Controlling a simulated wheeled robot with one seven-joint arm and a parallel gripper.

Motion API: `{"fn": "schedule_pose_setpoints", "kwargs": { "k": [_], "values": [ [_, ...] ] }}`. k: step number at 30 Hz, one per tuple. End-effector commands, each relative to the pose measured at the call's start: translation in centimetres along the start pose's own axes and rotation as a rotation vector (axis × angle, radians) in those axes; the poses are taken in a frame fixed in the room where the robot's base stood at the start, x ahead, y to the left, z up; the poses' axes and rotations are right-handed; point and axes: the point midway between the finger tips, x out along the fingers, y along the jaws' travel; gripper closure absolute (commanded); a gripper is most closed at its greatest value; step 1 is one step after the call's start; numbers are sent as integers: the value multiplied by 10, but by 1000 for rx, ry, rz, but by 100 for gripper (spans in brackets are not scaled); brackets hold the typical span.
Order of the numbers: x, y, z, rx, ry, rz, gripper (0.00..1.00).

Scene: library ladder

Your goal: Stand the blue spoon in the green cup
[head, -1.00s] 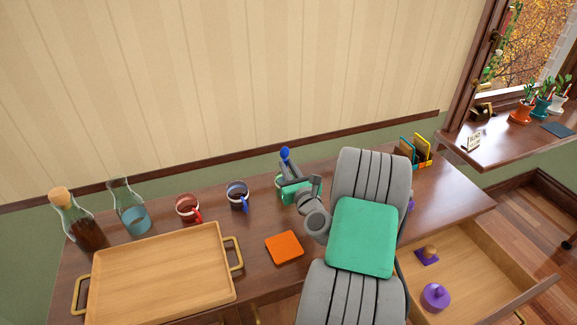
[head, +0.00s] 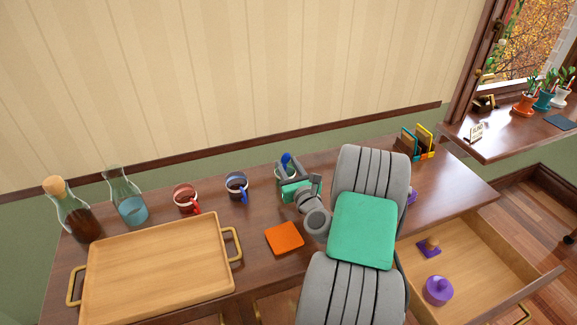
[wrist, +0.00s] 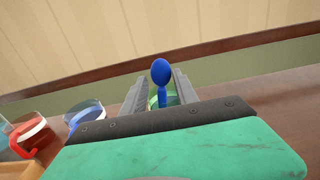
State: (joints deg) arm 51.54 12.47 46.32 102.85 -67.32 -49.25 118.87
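The blue spoon (head: 286,160) stands bowl up in the green cup (head: 279,174) at the back of the desk. In the wrist view the spoon (wrist: 161,74) is nearly upright, its handle going down into the green cup (wrist: 173,100). My gripper (head: 297,172) is at the cup, and its fingers are spread on both sides of the spoon with gaps showing. The lower handle and most of the cup are hidden behind my gripper and its green housing.
A blue-handled mug (head: 237,187) and a red-handled mug (head: 184,198) stand left of the cup. Further left are two glass bottles and a wooden tray (head: 160,265). An orange square (head: 285,238) lies in front. A drawer (head: 480,265) is open at right.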

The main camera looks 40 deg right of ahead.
Motion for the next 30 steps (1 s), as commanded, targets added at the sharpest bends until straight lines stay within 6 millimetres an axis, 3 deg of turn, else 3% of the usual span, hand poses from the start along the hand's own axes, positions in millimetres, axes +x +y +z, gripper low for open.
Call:
{"fn": "schedule_pose_setpoints", "kwargs": {
  "k": [9,21,30],
  "values": [
    [-3,-1,-1,0,1,-1,61],
    [-73,-2,-2,2,1,-4,61],
    [-79,0,0,0,-1,0,61]
  ]
}}
